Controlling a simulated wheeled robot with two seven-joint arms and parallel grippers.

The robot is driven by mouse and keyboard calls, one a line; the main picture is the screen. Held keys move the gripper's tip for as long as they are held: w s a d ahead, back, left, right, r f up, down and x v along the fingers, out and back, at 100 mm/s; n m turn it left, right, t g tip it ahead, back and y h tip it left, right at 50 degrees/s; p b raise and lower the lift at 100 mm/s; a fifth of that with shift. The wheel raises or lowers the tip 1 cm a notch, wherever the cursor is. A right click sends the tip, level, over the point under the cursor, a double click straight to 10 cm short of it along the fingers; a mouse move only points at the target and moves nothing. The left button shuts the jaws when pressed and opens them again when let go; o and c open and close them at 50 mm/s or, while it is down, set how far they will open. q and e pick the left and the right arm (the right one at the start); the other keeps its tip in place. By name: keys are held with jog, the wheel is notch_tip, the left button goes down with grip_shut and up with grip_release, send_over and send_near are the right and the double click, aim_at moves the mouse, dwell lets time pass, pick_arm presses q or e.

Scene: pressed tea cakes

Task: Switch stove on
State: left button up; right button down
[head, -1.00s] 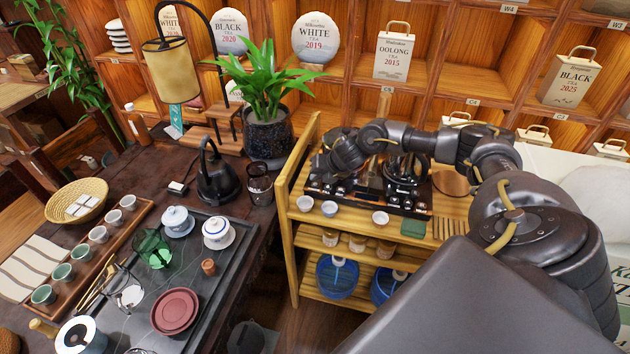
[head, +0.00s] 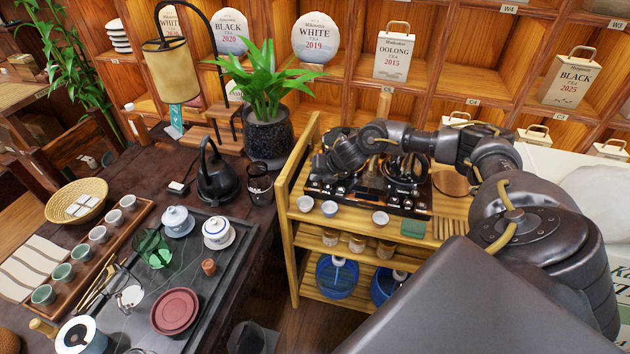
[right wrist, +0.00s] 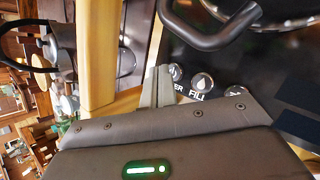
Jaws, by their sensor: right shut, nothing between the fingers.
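The stove (head: 412,200) is a black unit on top of the light wooden rack, with a row of round buttons along its front edge. In the right wrist view its dark top (right wrist: 225,70) fills the upper right. A button marked FILL (right wrist: 202,82) and another round button (right wrist: 175,72) with a partly hidden label show there. My right gripper (right wrist: 158,82) is shut and empty, its tips close beside the partly labelled button. I cannot tell whether they touch it. In the head view my right wrist is over the stove's left end. My left gripper is out of view.
A kettle handle (right wrist: 215,38) rises near the gripper in the right wrist view. The rack's wooden side (head: 298,170) rises at left. A tea table with cups lies further left.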

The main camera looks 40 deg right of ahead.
aim_at(317, 185)
jog(key=shift+f, duration=0.15)
jog(key=shift+w+f+b, duration=0.1)
jog(key=shift+f+b, duration=0.2)
jog(key=shift+b, duration=0.1)
jog(key=shift+f, duration=0.25)
dwell(0.7)
jog(key=shift+r, duration=0.1)
jog(key=shift+r+p, duration=0.4)
jog(key=shift+r, duration=0.25)
notch_tip(317, 185, up, 5)
jog(key=p, duration=0.4)
dwell(0.4)
dwell(0.8)
